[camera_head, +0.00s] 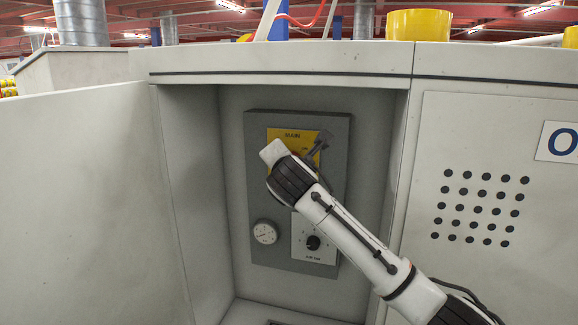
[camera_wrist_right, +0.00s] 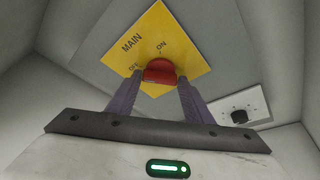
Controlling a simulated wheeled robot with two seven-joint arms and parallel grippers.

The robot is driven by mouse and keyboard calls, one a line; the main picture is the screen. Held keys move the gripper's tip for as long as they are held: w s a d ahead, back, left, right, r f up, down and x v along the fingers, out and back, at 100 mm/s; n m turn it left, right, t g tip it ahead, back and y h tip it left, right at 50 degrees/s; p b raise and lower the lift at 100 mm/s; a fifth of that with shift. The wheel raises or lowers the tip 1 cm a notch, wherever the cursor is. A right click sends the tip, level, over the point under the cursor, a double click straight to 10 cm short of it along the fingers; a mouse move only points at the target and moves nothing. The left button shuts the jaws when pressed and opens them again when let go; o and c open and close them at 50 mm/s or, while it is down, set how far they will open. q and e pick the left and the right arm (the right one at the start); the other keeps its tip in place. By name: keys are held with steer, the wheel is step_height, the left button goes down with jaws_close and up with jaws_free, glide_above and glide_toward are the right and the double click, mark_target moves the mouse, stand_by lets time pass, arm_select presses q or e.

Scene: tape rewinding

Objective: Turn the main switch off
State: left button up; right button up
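The main switch is a red knob (camera_wrist_right: 160,72) on a yellow plate (camera_wrist_right: 178,35) marked MAIN, with OFF and ON labels. In the right wrist view my right gripper (camera_wrist_right: 160,82) has its two fingers on either side of the knob, with the knob between their tips. I cannot tell whether the fingers press on it. In the head view the yellow plate (camera_head: 280,134) is on a grey panel inside the open cabinet, and my right arm covers the knob. My left gripper is not in either view.
A round gauge (camera_head: 265,233) and a black dial on a white plate (camera_head: 314,240) are lower on the grey panel (camera_head: 258,190). The dial also shows in the right wrist view (camera_wrist_right: 239,116). Cabinet walls (camera_head: 190,180) enclose the recess on both sides.

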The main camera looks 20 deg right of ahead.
steer(key=shift+o, duration=1.3)
steer(key=shift+s, duration=0.1)
steer(key=b+v, duration=0.1)
steer(key=v, duration=0.9)
steer(key=shift+f, duration=0.1)
